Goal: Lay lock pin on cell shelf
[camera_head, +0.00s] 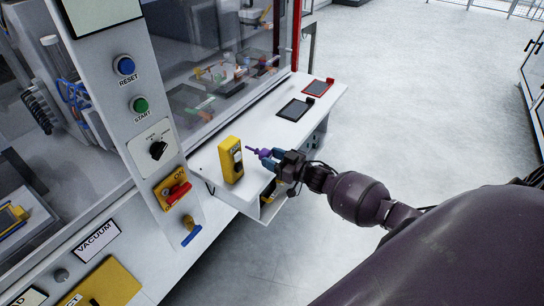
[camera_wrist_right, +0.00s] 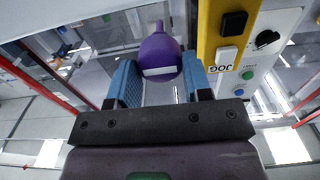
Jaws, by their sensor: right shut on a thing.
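The lock pin is purple with a rounded head and a thin tip (camera_head: 263,153); a pale strip shows on it in the right wrist view (camera_wrist_right: 160,52). My right gripper (camera_head: 271,160) is shut on it, its blue fingers on either side of the head. The pin is held near the front edge of the white cell shelf (camera_head: 262,127), with its tip pointing left toward the machine. I cannot tell the gap between pin and shelf. My left gripper is not in view.
A yellow JOG box (camera_head: 231,160) stands on the shelf just left of the pin. A black-framed pad (camera_head: 294,109) and a red-framed pad (camera_head: 318,88) lie farther right. The shelf is bare between the box and the black pad. Glass panels rise behind.

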